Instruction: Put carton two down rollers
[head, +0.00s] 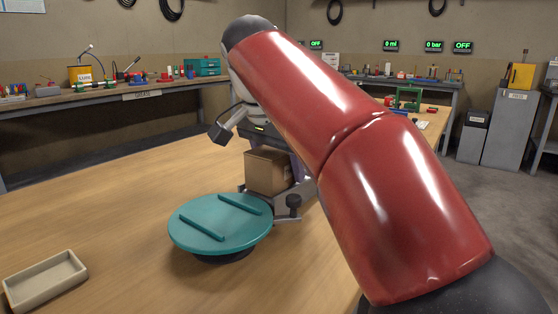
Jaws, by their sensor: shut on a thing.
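A plain brown carton (267,173) is near the middle of the head view, with no number legible on it. My gripper (274,150) is above the carton and shut on it, mostly hidden behind my red arm. The carton is upright, close over or on a grey metal frame (283,203) with a dark knob. I cannot tell whether it touches the frame. The rollers cannot be made out for sure; my arm covers the area to the right of the carton.
A teal turntable (220,225) with two raised bars stands just in front of the carton. A beige tray (45,281) lies at the front left of the wooden table. Workbenches with tools line the back walls.

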